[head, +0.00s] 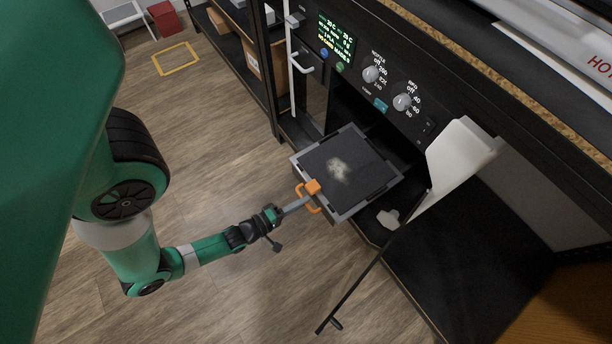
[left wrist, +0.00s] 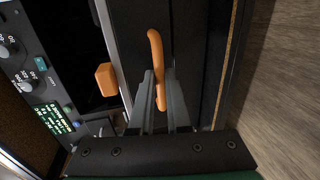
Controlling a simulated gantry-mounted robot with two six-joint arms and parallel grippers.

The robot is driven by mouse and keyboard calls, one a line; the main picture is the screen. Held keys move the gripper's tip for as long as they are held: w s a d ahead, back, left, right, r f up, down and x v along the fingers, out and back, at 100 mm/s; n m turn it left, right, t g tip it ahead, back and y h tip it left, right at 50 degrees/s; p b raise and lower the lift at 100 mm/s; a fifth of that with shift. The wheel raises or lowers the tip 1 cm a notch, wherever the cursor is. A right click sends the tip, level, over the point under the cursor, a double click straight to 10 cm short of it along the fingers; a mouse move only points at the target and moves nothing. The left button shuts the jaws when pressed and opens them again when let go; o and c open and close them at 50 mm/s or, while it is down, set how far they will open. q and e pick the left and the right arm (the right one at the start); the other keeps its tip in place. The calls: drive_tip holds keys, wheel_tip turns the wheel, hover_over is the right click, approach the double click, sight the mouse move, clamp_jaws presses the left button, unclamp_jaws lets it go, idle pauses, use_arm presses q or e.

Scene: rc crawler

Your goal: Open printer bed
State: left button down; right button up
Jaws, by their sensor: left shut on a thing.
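The printer bed (head: 372,183) is a dark square plate in a grey frame, with a pale smudge in its middle. It sticks out of the black printer (head: 345,103) toward the floor side, with its back part at the printer's opening. On its front edge are an orange block (head: 313,186) and an orange loop handle (head: 316,208). My left gripper (head: 301,202) is at this front edge, shut on the handle. In the left wrist view, the fingers (left wrist: 160,98) close around the orange handle (left wrist: 156,48); the orange block (left wrist: 106,79) is beside it. My right gripper is not in view.
The black printer door (head: 475,255) hangs open at the lower right. A white box-like part (head: 460,155) stands right of the bed. A control panel with knobs (head: 371,74) is above the opening. Wooden floor (head: 225,165) is clear left of the bed.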

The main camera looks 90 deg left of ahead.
use_arm(q)
drive_tip(key=c, duration=0.9)
unclamp_jaws()
drive_tip(key=p+v, duration=0.2)
drive_tip(key=v, duration=0.9)
drive_tip(key=shift+s+d, duration=0.15)
drive_tip(key=shift+s, duration=0.1)
drive_tip(key=shift+r, duration=0.15)
